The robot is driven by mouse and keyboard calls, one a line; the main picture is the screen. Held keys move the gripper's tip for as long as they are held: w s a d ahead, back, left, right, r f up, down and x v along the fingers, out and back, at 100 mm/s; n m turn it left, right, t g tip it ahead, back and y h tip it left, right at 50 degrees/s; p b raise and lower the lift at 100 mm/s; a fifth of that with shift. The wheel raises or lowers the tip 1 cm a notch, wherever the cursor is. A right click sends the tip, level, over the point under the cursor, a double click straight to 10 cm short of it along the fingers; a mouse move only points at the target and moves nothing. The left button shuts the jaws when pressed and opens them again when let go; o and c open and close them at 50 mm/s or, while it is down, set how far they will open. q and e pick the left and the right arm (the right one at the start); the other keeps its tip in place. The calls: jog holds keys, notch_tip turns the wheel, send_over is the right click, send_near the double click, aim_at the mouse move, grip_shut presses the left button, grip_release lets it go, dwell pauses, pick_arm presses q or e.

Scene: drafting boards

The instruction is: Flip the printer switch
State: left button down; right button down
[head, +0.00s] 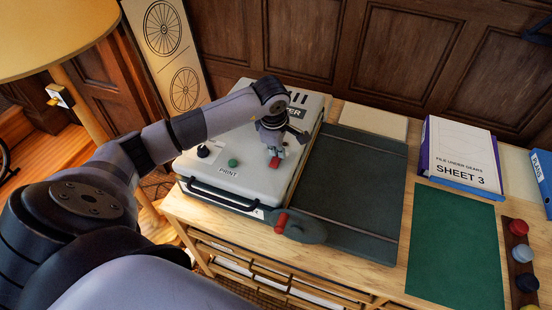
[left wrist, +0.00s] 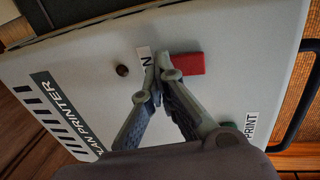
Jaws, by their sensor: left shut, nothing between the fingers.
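The printer (head: 215,185) is a pale grey box at the back left of the bench. Its red switch (head: 274,162) shows just under the fingertips, and as a red block in the left wrist view (left wrist: 188,64). My left gripper (head: 276,150) is shut and empty, pointing down over the printer's top. In the left wrist view its fingertips (left wrist: 160,76) meet right beside the red switch, partly covering a small white label ending in "N" (left wrist: 144,57). I cannot tell whether they touch the switch. My right gripper is not in view.
A green button (head: 233,162) and a black knob (head: 203,150) sit on the printer's top. A dark cutting board (head: 350,180) with a red-handled lever (head: 281,220) is to the right. Further right are a binder (head: 462,155) and a green mat (head: 452,245).

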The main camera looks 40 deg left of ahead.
pick_arm(q)
jog(key=shift+r+p, duration=1.85)
jog(key=shift+r, duration=1.6)
